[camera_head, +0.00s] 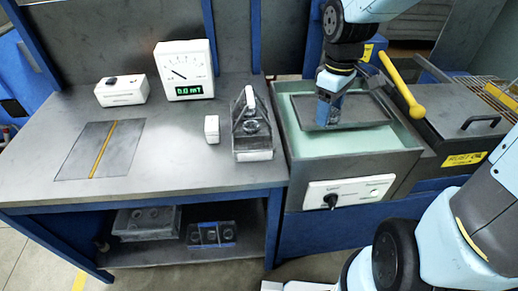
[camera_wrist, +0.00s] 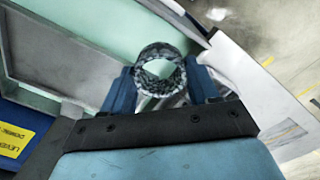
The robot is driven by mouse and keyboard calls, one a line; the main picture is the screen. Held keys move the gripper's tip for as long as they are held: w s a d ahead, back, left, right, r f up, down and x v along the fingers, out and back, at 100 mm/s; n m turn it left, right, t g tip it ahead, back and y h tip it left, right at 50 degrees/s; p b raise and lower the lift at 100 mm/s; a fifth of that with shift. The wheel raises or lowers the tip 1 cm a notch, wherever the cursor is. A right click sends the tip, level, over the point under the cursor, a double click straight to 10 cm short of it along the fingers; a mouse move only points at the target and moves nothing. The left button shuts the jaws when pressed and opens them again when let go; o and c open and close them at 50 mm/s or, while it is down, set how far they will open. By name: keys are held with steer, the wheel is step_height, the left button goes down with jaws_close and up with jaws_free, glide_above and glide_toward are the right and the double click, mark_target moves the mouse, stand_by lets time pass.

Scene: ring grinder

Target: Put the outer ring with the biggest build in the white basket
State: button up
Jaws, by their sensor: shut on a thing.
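My gripper (camera_wrist: 160,72) is shut on a dark, speckled metal ring (camera_wrist: 160,49), with one blue finger on each side of it in the wrist view. The ring's hole faces the wrist camera. In the head view my gripper (camera_head: 325,112) points down over the green-lined basin at the right of the bench, and the ring is too small to make out there. I cannot tell the held ring's size against others. I cannot make out a white basket for certain in either view.
A dark fixture with rings (camera_head: 252,126) and a small white block (camera_head: 211,129) stand on the bench. A meter (camera_head: 185,70) and a white box (camera_head: 121,91) stand behind. The basin (camera_head: 410,160) has raised walls and a yellow-handled lever (camera_head: 401,85) beside it. Trays (camera_head: 145,222) sit on the lower shelf.

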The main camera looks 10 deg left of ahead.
steer(key=s+a+n, duration=0.6)
steer(key=a+n, duration=0.7)
steer(key=s+a+n, duration=0.5)
steer(key=a+n, duration=0.8)
glide_toward(254, 139)
steer(key=s, duration=0.1)
steer(key=s+f, duration=0.1)
steer(key=s, duration=0.3)
steer(key=shift+f, duration=0.3)
steer(key=shift+w+d+f, duration=0.15)
steer(key=shift+w+f, duration=0.15)
steer(key=shift+f, duration=0.1)
steer(key=shift+w+d+f, duration=0.2)
steer(key=shift+w+f, duration=0.1)
steer(key=shift+f, duration=0.15)
steer(key=shift+w+f, duration=0.1)
steer(key=shift+f, duration=1.45)
steer(key=shift+f, duration=0.1)
steer(key=o, duration=1.3)
